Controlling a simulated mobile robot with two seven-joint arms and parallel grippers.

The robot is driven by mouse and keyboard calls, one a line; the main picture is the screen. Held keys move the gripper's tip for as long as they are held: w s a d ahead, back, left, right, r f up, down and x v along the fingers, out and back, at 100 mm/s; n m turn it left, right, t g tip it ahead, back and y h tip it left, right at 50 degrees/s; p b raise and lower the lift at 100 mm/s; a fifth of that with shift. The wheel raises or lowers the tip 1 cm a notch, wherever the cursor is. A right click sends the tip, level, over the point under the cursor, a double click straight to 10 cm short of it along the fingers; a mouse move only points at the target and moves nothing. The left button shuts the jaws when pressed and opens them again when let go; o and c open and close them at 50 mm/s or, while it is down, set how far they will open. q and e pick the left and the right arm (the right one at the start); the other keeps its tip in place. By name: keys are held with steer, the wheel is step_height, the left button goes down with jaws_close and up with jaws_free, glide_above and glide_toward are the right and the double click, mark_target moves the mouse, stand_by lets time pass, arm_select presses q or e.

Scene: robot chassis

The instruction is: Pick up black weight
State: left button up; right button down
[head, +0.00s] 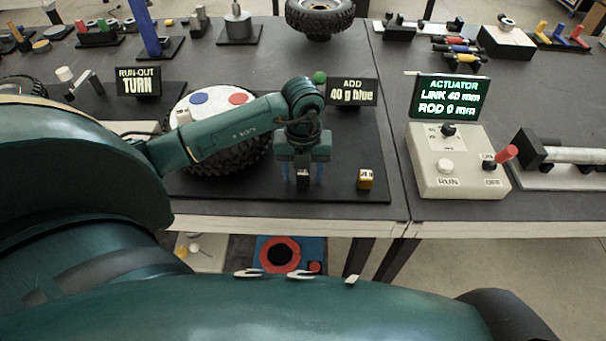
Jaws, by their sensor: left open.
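My left gripper (303,178) points down over the front of the dark mat, right of the wheel. Its two bluish fingers are apart. A small dark block (303,180), apparently the black weight, shows between them with a pale mark on its face. It seems to stand on the mat, and the gripper body hides its top. I cannot tell whether the fingers touch it. My right gripper is not in view.
The wheel (232,160) with blue and red discs stands left of the gripper. A control box (455,160) stands on the right table. The mat around the cube is clear.

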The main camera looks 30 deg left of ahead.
arm_select(q)
steer(key=shift+c, duration=0.4)
steer(key=c, duration=1)
steer(key=shift+o, duration=0.2)
steer(key=shift+r, duration=0.1)
